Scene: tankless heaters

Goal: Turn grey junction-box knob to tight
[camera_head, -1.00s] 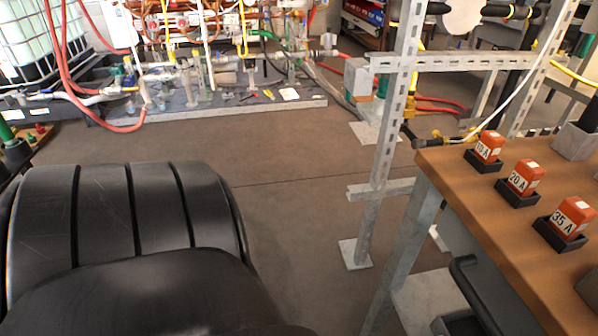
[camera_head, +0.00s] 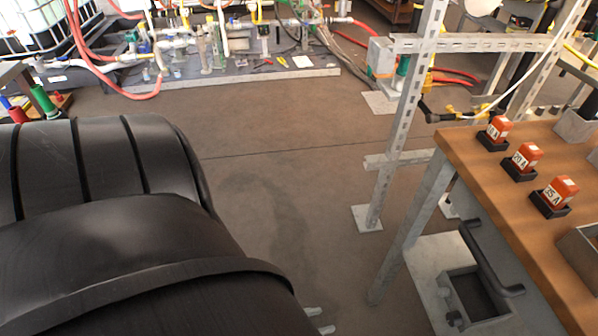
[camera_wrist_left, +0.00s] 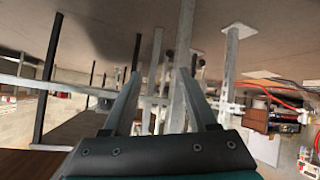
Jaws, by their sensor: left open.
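I cannot pick out the grey junction-box knob for certain in either view. A grey box (camera_head: 380,57) sits on the slotted metal frame, but I cannot tell whether it is the junction box. My left gripper (camera_head: 318,320) shows only its pale fingertips at the bottom of the head view, past my large black arm. In the left wrist view my left gripper (camera_wrist_left: 161,76) has its two fingers spread apart, with nothing visibly held between them. My right gripper is not in view.
A wooden-topped bench (camera_head: 520,205) stands at the right with several orange-topped blocks in black holders. A slotted upright (camera_head: 405,130) stands left of it. A grey tray (camera_head: 475,295) with a dark handle is under the bench. The floor (camera_head: 270,170) between is clear.

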